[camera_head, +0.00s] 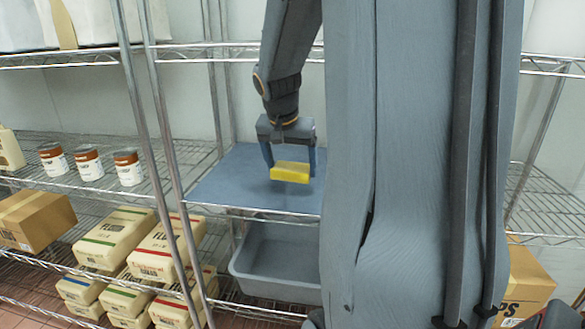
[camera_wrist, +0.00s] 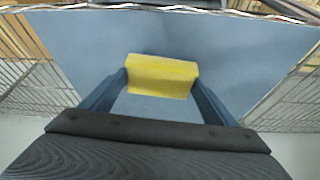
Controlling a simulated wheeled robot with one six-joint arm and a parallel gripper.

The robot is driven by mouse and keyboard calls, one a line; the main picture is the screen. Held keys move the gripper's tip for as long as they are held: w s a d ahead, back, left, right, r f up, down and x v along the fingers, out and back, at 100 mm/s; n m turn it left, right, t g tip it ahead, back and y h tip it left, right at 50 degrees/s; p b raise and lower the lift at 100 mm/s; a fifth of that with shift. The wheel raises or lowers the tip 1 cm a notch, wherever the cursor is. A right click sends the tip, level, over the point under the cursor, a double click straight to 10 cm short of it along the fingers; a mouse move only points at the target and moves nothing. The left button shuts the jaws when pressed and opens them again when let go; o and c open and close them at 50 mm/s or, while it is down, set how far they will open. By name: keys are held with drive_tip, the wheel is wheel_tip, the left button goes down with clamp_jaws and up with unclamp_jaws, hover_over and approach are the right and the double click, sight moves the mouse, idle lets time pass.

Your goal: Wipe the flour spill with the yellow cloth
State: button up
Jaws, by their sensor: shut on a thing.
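The yellow cloth (camera_head: 290,172) is a folded block held between the two fingers of my gripper (camera_head: 291,165). It sits over the blue-grey shelf surface (camera_head: 225,188), and I cannot tell whether it touches it. In the wrist view the yellow cloth (camera_wrist: 162,76) spans the gap between the fingertips of my gripper (camera_wrist: 160,82), with the blue surface (camera_wrist: 225,50) behind it. I see no white flour spill on the visible part of the surface. Part of the surface is hidden behind my arm and column.
Wire shelving with metal posts (camera_head: 157,130) stands to the left. A grey tub (camera_head: 275,262) is below the blue surface. Another box (camera_head: 525,285) is at lower right.

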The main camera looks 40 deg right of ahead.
drive_tip(key=shift+r+p, duration=1)
drive_tip(key=shift+r, duration=0.55)
